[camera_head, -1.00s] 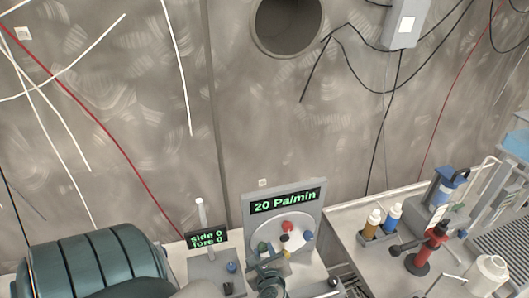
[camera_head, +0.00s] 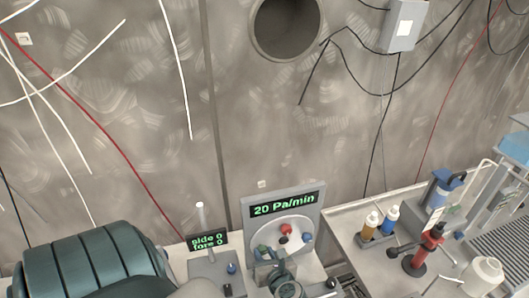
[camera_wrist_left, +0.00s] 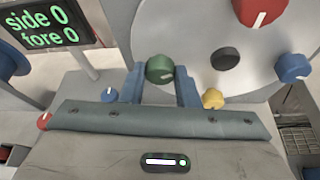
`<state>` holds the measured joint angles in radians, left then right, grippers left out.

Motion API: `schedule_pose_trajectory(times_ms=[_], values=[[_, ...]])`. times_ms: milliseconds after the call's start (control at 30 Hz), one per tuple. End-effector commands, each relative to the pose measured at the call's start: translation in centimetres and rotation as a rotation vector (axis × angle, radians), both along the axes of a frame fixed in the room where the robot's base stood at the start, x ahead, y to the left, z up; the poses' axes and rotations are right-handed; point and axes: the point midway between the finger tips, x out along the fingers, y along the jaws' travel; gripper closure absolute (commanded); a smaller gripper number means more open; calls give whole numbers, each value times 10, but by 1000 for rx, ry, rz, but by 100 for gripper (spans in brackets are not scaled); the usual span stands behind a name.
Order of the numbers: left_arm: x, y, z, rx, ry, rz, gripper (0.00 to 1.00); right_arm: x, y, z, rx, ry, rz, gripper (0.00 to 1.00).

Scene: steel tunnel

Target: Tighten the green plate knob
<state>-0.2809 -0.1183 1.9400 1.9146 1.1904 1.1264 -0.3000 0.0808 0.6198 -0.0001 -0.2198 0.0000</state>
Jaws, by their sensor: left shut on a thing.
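The green knob (camera_wrist_left: 160,69) sits at the lower left of a round pale plate (camera_wrist_left: 190,30), with a white mark on its face. In the head view the green knob (camera_head: 262,249) is small and partly covered. My left gripper (camera_wrist_left: 160,80) is shut on the green knob, one blue finger on each side of it. In the head view my left gripper (camera_head: 265,264) is in front of the plate (camera_head: 303,222). The panel display (camera_head: 284,204) reads 20 Pa/min. My right gripper is not in view.
The plate also carries a red knob (camera_wrist_left: 260,10), a blue knob (camera_wrist_left: 293,68), a yellow knob (camera_wrist_left: 212,98) and a black hub (camera_wrist_left: 225,58). A side/fore display (camera_head: 207,241) stands left. Bottles (camera_head: 370,225) and a red-topped tool (camera_head: 428,246) stand on the right bench.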

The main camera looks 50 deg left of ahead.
Motion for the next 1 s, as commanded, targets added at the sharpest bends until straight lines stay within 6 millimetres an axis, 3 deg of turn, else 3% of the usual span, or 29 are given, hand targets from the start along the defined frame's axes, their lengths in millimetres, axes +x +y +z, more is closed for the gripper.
schedule_pose_trajectory(times_ms=[700,733,833,1000], values=[[0,-1,-2,41,87,0,94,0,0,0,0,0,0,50],[0,-1,-2,40,86,0,70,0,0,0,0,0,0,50],[0,-1,-2,41,86,0,50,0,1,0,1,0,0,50],[0,-1,-1,42,85,0,50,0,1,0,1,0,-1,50]])
